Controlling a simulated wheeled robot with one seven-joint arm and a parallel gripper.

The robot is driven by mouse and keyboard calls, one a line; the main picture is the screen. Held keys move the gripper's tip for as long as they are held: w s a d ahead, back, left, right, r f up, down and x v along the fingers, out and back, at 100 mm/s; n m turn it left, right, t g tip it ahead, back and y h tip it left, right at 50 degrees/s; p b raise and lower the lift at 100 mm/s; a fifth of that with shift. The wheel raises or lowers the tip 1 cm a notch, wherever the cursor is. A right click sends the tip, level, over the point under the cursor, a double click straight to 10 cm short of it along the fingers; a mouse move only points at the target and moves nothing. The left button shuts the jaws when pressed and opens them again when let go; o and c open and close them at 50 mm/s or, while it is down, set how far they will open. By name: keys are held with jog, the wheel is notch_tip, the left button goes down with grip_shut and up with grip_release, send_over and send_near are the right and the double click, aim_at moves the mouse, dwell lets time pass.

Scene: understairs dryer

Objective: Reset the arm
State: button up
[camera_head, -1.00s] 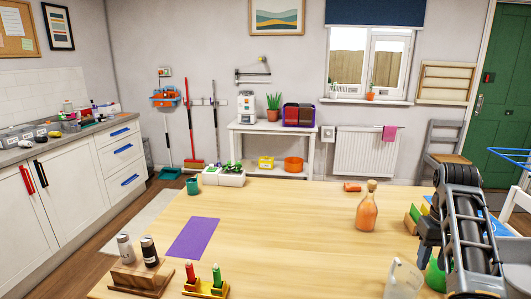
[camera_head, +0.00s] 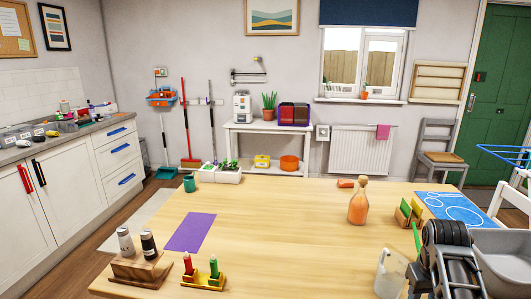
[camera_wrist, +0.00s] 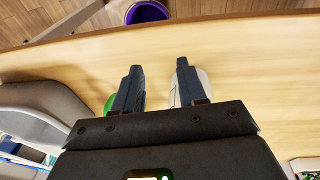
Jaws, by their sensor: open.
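My gripper (camera_wrist: 160,66) shows in the wrist view with its two dark fingers apart and nothing between them. Bare wooden table surface lies behind the fingers. In the head view my arm stands at the lower right, over the near right part of the table (camera_head: 300,235); the fingertips cannot be made out there. In the wrist view, a green item (camera_wrist: 109,104) and a pale round vessel (camera_wrist: 202,88) are partly hidden behind the fingers.
A grey basin (camera_head: 505,262) is right of my arm. An orange bottle (camera_head: 358,205), a wooden holder (camera_head: 407,213) and a blue mat (camera_head: 450,208) lie beyond it. A purple bucket (camera_wrist: 147,12) is on the floor past the table edge. The table's middle is clear.

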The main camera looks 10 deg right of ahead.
jog(key=s+a+f+t+h, duration=0.1)
jog(key=s+a+f+t, duration=0.15)
jog(key=s+f, duration=0.4)
jog(key=s+a+f+n+t, duration=0.1)
jog(key=s+a+f+t, duration=0.1)
jog(key=s+a, duration=0.45)
jog(key=s+a+f+n+t, duration=0.2)
jog(key=s+a, duration=0.1)
jog(key=s, duration=0.6)
jog(key=s+a+r+t+y, duration=0.1)
jog(key=s+a+r+t, duration=0.2)
jog(key=s+r, duration=0.6)
jog(key=s+a+r+t+y, duration=0.1)
jog(key=s+a+r+t, duration=0.3)
jog(key=s+a+r, duration=0.4)
notch_tip(320, 180, up, 6)
jog(key=shift+s+a+f+y, duration=0.15)
jog(key=shift+s+y, duration=0.15)
jog(key=shift+s, duration=0.65)
